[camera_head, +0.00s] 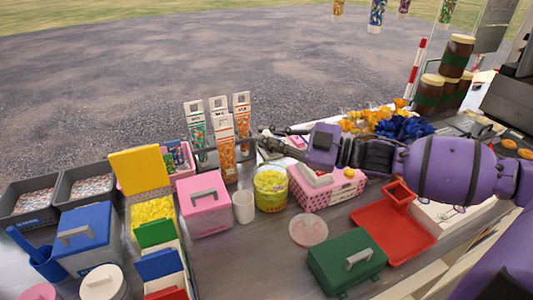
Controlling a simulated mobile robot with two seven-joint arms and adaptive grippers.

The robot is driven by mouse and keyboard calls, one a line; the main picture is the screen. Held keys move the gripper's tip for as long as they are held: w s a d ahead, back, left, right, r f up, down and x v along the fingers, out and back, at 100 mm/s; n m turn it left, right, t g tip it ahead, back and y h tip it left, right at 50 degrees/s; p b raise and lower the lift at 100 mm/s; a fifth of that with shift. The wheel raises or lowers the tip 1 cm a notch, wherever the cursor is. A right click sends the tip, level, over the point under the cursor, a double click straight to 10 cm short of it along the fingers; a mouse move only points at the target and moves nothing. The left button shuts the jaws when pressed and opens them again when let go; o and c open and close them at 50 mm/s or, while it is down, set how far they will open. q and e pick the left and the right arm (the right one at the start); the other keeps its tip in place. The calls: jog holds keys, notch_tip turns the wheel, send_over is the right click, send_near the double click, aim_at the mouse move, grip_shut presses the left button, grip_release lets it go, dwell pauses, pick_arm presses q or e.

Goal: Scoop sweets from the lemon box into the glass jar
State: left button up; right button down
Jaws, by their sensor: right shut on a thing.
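The lemon box (151,212) stands left of centre with its yellow lid (139,170) raised, and yellow sweets fill it. The clear jar (271,189) stands right of the pink lidded box and has yellow sweets inside. My right gripper (266,140) reaches in from the right, behind and above the jar, with its fingers pointing left. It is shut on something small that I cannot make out. No scoop can be made out in its fingers. My left gripper is out of view.
A white cup (243,206) stands between the pink lidded box (205,204) and the jar. Tall sweet packets (225,140) stand behind. A pink basket (327,189), a round dish (308,230), a green box (346,262) and a red tray (395,228) lie to the right.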

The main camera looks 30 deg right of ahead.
jog(key=shift+w+d+r+m, duration=0.3)
jog(key=shift+r+m, duration=0.15)
jog(key=shift+r, duration=0.05)
jog(key=shift+w+d+r+m, duration=0.25)
jog(key=shift+r+m, duration=0.2)
jog(key=shift+r, duration=0.05)
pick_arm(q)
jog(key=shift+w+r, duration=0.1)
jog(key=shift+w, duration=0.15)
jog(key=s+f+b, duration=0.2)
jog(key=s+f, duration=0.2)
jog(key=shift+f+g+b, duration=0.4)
pick_arm(e)
jog(key=w+d+r+m, duration=0.3)
jog(key=w+d+m, duration=0.1)
jog(key=m, duration=0.1)
jog(key=shift+w+d+m, duration=0.35)
jog(key=shift+d+m, duration=0.05)
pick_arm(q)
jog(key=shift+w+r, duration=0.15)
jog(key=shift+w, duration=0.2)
pick_arm(e)
jog(key=shift+f, duration=0.1)
